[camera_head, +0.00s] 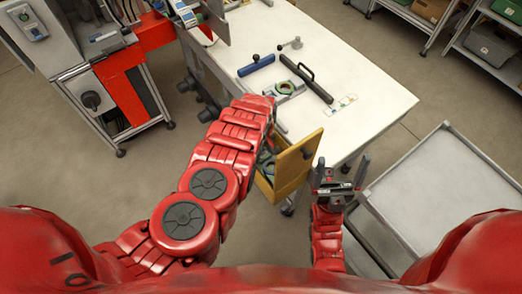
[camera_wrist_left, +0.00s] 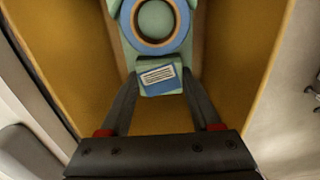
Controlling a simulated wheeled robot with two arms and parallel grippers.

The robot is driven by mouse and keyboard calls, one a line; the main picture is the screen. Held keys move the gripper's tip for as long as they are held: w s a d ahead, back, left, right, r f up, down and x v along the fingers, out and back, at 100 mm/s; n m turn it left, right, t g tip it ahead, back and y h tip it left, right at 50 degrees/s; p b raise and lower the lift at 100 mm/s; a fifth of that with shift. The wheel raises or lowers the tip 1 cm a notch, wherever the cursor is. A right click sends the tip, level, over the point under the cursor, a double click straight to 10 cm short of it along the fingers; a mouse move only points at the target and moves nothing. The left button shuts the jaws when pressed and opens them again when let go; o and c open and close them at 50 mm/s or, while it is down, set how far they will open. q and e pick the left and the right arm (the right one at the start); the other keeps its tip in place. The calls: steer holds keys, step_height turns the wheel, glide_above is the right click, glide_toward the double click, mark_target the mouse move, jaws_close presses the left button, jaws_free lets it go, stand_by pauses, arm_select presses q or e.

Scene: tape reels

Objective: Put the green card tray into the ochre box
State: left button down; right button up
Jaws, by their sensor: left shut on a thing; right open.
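The green card tray (camera_wrist_left: 158,62) shows in the left wrist view as a pale green piece with a blue-rimmed round reel and a blue-and-white label. My left gripper (camera_wrist_left: 162,80) is shut on its label end. The tray is within the walls of the ochre box (camera_wrist_left: 238,50); I cannot tell whether it touches the floor. In the head view the ochre box (camera_head: 297,165) hangs at the table's near edge, and a bit of the tray (camera_head: 267,158) shows inside. My left arm hides its left part and most of my left gripper. My right gripper (camera_head: 343,168) is open and empty, right of the box.
The white table (camera_head: 370,95) holds a blue bar (camera_head: 256,65), a black bar with a handle (camera_head: 306,83), a grey holder with a green ring (camera_head: 285,88) and a small card strip (camera_head: 341,104). A grey cart (camera_head: 440,190) stands at right, a red-and-grey machine (camera_head: 125,85) at left.

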arm_select(q)
steer(key=shift+s+d+f, duration=0.1)
steer(key=shift+d+f, duration=0.05)
steer(key=shift+w+f+b, duration=0.2)
steer(key=shift+f+b, duration=0.2)
steer(key=shift+f, duration=0.2)
steer(key=shift+c, duration=1.3)
jaws_free()
steer(key=shift+s+r, duration=0.1)
steer(key=shift+r, duration=0.05)
steer(key=shift+o, duration=0.8)
steer(key=shift+r+p, duration=0.75)
steer(key=shift+r, duration=0.1)
steer(key=shift+w+r+b, duration=0.2)
steer(key=shift+b, duration=0.1)
step_height(320, 180, up, 11)
steer(key=shift+s+b, duration=0.15)
steer(key=shift+b, duration=0.3)
